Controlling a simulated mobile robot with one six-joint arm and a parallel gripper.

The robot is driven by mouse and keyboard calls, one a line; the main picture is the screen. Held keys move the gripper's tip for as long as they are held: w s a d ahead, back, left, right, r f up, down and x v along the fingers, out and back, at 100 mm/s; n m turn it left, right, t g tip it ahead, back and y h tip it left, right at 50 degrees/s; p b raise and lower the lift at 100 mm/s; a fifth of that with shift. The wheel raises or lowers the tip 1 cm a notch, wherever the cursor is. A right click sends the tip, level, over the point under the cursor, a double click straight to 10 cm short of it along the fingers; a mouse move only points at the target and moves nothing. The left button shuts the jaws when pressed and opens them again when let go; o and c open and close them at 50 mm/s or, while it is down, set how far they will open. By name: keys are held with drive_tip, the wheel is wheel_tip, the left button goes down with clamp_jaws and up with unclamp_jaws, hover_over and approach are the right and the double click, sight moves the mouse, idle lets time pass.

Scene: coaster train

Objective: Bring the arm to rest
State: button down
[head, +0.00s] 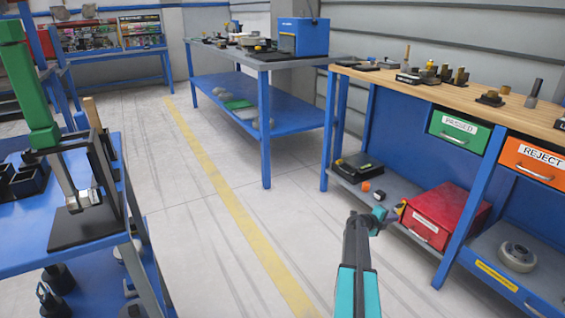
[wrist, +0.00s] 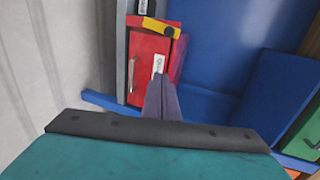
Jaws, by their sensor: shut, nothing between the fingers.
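My arm (head: 357,262), teal and dark grey, reaches up from the bottom of the head view, over the floor in front of the right workbench. Its end shows small and partly hidden there, near the bench's lower shelf. In the wrist view my gripper (wrist: 162,82) has its two grey fingers together, with nothing held between them. The fingers point towards a red drawer box (wrist: 150,62), which stands on the lower shelf and also shows in the head view (head: 450,205). I cannot tell the gap between fingertips and box.
The right workbench (head: 390,82) has a green PASSED drawer (head: 459,131) and an orange REJECT drawer (head: 541,161). A second blue bench (head: 265,130) stands behind. A blue table (head: 95,250) with a green post (head: 28,85) stands left. The floor aisle with a yellow line (head: 225,190) is clear.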

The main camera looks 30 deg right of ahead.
drive_tip(key=w+a+r+n+t+y+p, duration=0.1)
drive_tip(key=w+a+n+t+p, duration=0.2)
drive_tip(key=w+a+p, duration=0.55)
drive_tip(key=w+a+r+n+t+p, duration=0.1)
drive_tip(key=w+a+n+t+p, duration=0.15)
drive_tip(key=w+a, duration=0.7)
drive_tip(key=w+a+r+n+t+y+p, duration=0.1)
drive_tip(key=w+a+r+n+t+p, duration=0.25)
drive_tip(key=a, duration=1.15)
drive_tip(key=w+a+f+n+t+y+p, duration=0.15)
drive_tip(key=a+n+y+p, duration=0.35)
drive_tip(key=a, duration=0.9)
drive_tip(key=w+a+f+n+t+y+p, duration=0.1)
drive_tip(key=a+n+t+y+p, duration=0.2)
drive_tip(key=a+n, duration=0.8)
drive_tip(key=s+a+f+n+g+y+p, duration=0.2)
drive_tip(key=s+a+n+g+y+p, duration=0.1)
drive_tip(key=s+a, duration=0.75)
drive_tip(key=s+a+f+n+g+y+p, duration=0.1)
drive_tip(key=s+a+n+g+y+p, duration=0.2)
drive_tip(key=s+a, duration=0.75)
drive_tip(key=s+r+n+g+h+p, duration=0.1)
drive_tip(key=s+n+g, duration=0.5)
drive_tip(key=s, duration=1.8)
drive_tip(key=r+g, duration=0.1)
drive_tip(key=g, duration=0.4)
drive_tip(key=shift+s+a+r+g+h, duration=0.15)
drive_tip(key=shift+s+a+g+h, duration=0.05)
drive_tip(key=shift+s+g+h, duration=0.15)
